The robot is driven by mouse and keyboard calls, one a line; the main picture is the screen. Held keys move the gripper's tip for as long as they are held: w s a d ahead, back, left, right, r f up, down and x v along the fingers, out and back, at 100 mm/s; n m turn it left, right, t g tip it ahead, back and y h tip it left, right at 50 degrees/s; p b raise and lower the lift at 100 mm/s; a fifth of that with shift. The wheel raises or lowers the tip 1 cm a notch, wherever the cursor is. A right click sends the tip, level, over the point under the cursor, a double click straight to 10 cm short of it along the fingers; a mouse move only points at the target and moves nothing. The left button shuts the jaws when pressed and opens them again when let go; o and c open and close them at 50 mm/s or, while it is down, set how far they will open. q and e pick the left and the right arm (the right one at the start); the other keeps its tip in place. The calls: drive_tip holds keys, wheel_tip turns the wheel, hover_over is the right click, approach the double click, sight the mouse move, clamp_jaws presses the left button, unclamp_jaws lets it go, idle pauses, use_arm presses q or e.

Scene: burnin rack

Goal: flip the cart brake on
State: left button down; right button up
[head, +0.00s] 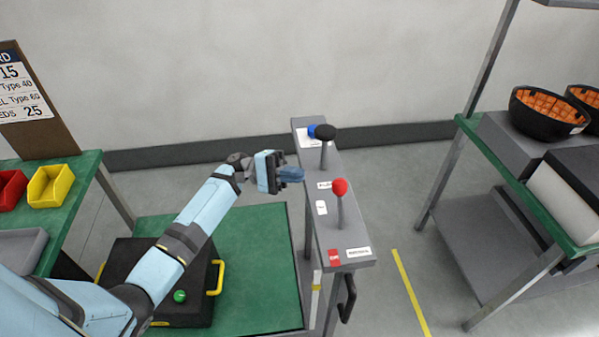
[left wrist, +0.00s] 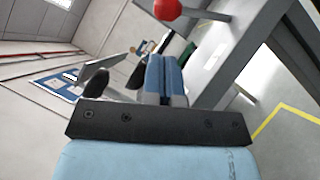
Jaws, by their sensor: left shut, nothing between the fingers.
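A narrow grey panel (head: 343,258) stands beside the green cart deck (head: 262,250). On it are a lever with a red ball knob (head: 340,187) towards the near end and a lever with a black knob (head: 324,132) towards the far end. Both levers stand roughly upright. The labels are too small to read, so I cannot tell which lever is the brake. My left gripper (head: 298,174) is shut and empty at the panel's left edge, between the two levers and apart from the red knob. The red knob also shows at the top of the left wrist view (left wrist: 181,8), beyond the blue fingers (left wrist: 166,72).
A blue knob (head: 312,130) is beside the black one. A black case (head: 197,312) with yellow handles lies on the deck under my left arm. A bench with yellow (head: 50,186) and red bins is left; a green-topped rack (head: 487,150) with black bowls is right.

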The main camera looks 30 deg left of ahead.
sight(340, 204)
use_arm(q)
drive_tip(key=p+x, duration=0.1)
drive_tip(key=x, duration=0.5)
drive_tip(key=shift+d+r, duration=0.1)
drive_tip(key=shift+r, duration=0.05)
drive_tip(key=shift+d, duration=0.7)
drive_tip(key=shift+s+r, duration=0.1)
drive_tip(key=shift+r, duration=0.05)
drive_tip(key=shift+s+d+r+m+g+y, duration=0.25)
drive_tip(key=shift+s+r+m+y, duration=0.1)
drive_tip(key=shift+m, duration=0.3)
drive_tip(key=shift+s+d+r+m+g+y, duration=0.25)
drive_tip(key=shift+s+r+m+y, duration=0.1)
drive_tip(key=shift+m, duration=0.3)
drive_tip(key=s+d+r+m+t+y, duration=0.1)
drive_tip(key=s+d+m+y, duration=0.3)
drive_tip(key=s+m+y, duration=0.1)
drive_tip(key=shift+s+d+r+m+b, duration=0.3)
drive_tip(key=shift+s+r+m+b, duration=0.1)
drive_tip(key=shift+s+m, duration=0.55)
